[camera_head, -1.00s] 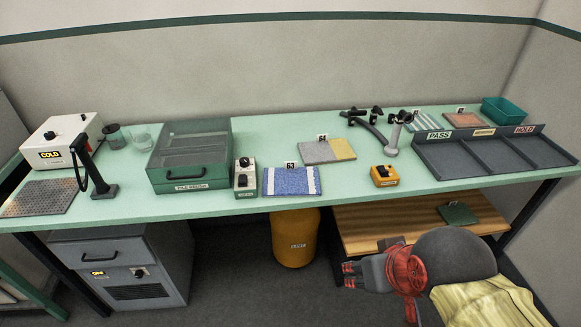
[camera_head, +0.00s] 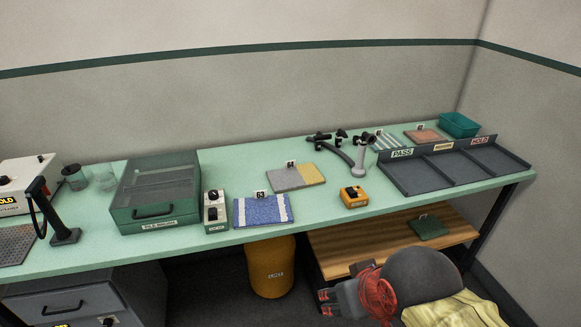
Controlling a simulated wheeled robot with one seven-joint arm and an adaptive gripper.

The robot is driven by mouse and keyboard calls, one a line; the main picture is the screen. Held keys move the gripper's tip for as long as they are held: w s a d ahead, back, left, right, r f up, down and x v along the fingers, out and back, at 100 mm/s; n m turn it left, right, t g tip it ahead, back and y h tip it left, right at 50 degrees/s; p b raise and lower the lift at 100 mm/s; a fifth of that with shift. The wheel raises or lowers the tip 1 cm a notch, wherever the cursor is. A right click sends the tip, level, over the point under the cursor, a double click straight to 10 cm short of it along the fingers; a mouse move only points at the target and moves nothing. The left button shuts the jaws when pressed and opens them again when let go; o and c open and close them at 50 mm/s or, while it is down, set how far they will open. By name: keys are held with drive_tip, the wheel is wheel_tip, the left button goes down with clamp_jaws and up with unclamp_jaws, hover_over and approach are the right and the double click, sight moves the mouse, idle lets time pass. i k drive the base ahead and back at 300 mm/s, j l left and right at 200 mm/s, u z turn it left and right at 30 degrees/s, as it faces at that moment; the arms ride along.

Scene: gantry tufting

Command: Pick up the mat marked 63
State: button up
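The mat marked 63 (camera_head: 263,211) is blue with white bands at its left and right ends. It lies flat near the front edge of the green table, with a small 63 tag standing at its back edge. My gripper (camera_head: 326,302) is at the lower middle, below and in front of the table edge, to the right of the mat and apart from it. Its fingers are small and seen from behind, so I cannot tell whether they are open. A grey and yellow mat marked 64 (camera_head: 297,178) lies behind and to the right.
A grey device with a dial (camera_head: 215,212) stands just left of the mat. An orange box (camera_head: 354,197) sits to the right. A green case (camera_head: 156,192) is farther left, a sorting tray (camera_head: 453,166) at right. A wooden shelf (camera_head: 375,245) and yellow bin (camera_head: 270,268) are below.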

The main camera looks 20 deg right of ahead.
sight(263, 209)
drive_tip(key=i+j+z, duration=0.25)
drive_tip(key=i, duration=0.3)
drive_tip(key=i+j+z, duration=0.3)
drive_tip(key=i, duration=0.25)
